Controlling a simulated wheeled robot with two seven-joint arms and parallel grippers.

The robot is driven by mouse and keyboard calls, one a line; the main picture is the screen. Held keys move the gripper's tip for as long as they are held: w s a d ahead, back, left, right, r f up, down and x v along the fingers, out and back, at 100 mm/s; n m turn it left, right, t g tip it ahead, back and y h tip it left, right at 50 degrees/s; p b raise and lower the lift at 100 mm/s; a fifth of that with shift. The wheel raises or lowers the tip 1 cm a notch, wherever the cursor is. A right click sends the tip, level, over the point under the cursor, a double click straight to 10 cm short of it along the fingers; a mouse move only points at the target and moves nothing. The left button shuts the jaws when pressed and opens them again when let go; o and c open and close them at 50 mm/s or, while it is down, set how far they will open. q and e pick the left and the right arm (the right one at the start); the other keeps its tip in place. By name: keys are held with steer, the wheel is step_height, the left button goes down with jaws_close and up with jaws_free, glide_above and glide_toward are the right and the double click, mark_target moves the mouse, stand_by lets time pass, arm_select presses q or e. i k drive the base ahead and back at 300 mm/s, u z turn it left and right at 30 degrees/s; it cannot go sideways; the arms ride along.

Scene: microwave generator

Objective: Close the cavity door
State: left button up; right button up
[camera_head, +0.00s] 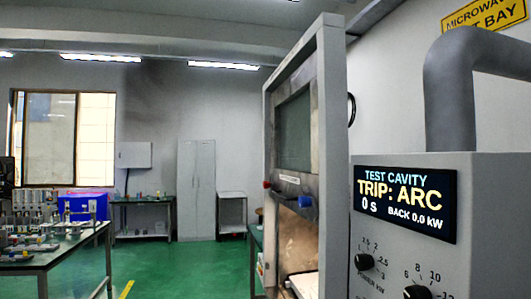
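A tall light-grey framed structure (333,130), which looks like the cavity and its door, stands right of centre, seen at a steep angle. It has a grey-green window panel (294,130), a blue handle-like piece (305,201) and a red knob (266,184). Below them is a brown, stained surface (297,240) with a pale ledge (304,285) at the bottom. How far the door stands open I cannot tell. Neither of my grippers is in view.
A grey control box with a display (405,205) reading "TRIP: ARC" stands close at the right, with dials and a thick grey pipe (450,90) above. A cluttered green-topped bench (50,258) is at the left. Green floor (190,270) between is clear.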

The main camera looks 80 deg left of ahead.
mark_target(289, 185)
steer(key=u, duration=0.15)
steer(key=k, duration=0.6)
steer(key=u, duration=2.05)
